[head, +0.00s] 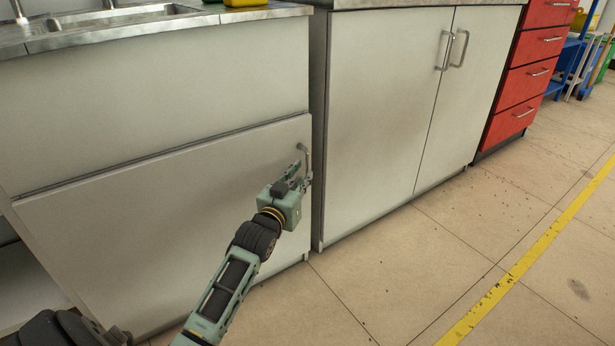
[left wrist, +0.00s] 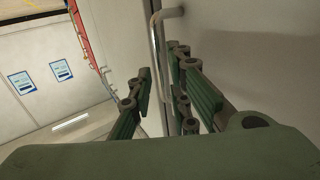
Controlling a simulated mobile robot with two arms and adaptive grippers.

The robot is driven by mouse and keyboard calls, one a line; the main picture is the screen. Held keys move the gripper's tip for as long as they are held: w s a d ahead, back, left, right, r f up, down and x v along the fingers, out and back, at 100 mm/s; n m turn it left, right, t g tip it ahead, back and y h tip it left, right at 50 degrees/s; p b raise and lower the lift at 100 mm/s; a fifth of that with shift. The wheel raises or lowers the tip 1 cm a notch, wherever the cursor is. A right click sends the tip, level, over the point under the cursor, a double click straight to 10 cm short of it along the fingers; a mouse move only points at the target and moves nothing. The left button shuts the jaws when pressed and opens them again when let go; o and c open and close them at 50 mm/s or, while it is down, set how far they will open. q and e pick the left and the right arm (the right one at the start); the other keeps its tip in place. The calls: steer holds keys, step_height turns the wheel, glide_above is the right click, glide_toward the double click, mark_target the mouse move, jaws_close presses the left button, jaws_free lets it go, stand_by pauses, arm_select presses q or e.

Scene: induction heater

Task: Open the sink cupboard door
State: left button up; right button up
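The sink cupboard door (head: 160,220) is the wide pale panel below the sink in the head view. Its metal handle (head: 305,153) is upright near the top right corner. My left gripper (head: 303,175) is at the handle's lower part. In the left wrist view the handle bar (left wrist: 155,45) runs down between the spread fingers of my left gripper (left wrist: 162,80), which look open. I cannot tell whether they touch the bar. The door's top edge shows as a thin ledge below the fixed upper panel (head: 150,110). My right gripper is not in view.
A closed two-door cabinet (head: 375,110) with handles stands just right of the door. Beyond it are red drawers (head: 530,75). The metal sink (head: 110,22) is above. An open space with a pale surface (head: 28,290) shows at lower left. The tiled floor (head: 420,260) at right is clear.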

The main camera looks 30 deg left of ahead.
mark_target(307, 171)
arm_select(q)
steer(key=shift+w+a+b, duration=0.25)
steer(key=shift+w+b, duration=0.25)
steer(key=shift+w, duration=0.65)
steer(key=shift+w+a+b, duration=0.2)
steer(key=shift+w+b, duration=0.25)
steer(key=shift+w, duration=0.65)
jaws_close()
steer(key=shift+f, duration=0.1)
